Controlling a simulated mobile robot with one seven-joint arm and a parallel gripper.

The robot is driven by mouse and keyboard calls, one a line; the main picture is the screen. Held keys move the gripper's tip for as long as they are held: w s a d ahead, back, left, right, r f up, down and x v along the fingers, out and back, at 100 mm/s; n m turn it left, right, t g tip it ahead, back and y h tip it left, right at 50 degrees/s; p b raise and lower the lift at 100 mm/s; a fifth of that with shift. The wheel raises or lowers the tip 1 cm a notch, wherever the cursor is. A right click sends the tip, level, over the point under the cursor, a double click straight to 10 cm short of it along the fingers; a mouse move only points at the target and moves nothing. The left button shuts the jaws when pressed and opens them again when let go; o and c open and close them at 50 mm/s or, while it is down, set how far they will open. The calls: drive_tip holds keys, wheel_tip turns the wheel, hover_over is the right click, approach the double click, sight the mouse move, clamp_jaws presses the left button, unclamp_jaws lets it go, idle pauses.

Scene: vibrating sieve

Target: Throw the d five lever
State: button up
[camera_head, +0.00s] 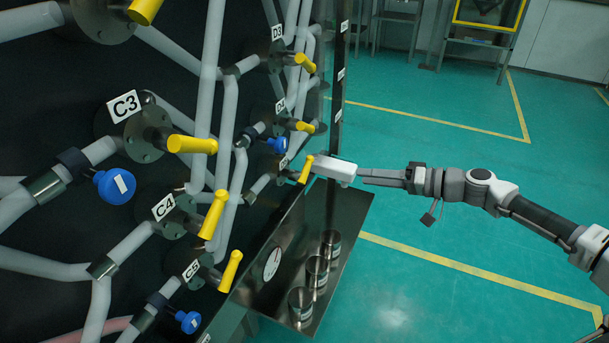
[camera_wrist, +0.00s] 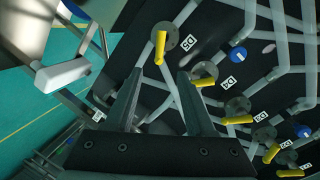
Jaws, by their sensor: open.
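The D5 lever (camera_head: 306,170) is a yellow handle on a dark round flange, at the lower end of the D column on the panel. It also shows in the wrist view (camera_wrist: 160,50), beside the D5 label. My gripper (camera_head: 364,174) reaches in from the right, level with this lever and apart from it in the picture. In the wrist view its two fingers (camera_wrist: 159,82) are spread and empty, with the D5 lever just beyond and between their tips. In the head view a white block partly covers the space between fingertips and lever.
The white block (camera_head: 335,168) sits close to the lever; it shows at the left in the wrist view (camera_wrist: 62,75). The D4 lever (camera_head: 303,127) and D3 lever (camera_head: 305,62) are above. A dark shelf (camera_head: 345,215) with metal cups lies below. Open green floor (camera_head: 440,210) is at right.

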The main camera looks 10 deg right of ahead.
sight(306, 171)
drive_tip(key=b+x, duration=0.4)
drive_tip(key=x, duration=1.3)
drive_tip(key=shift+w+a, duration=0.1)
drive_tip(key=shift+a, duration=0.05)
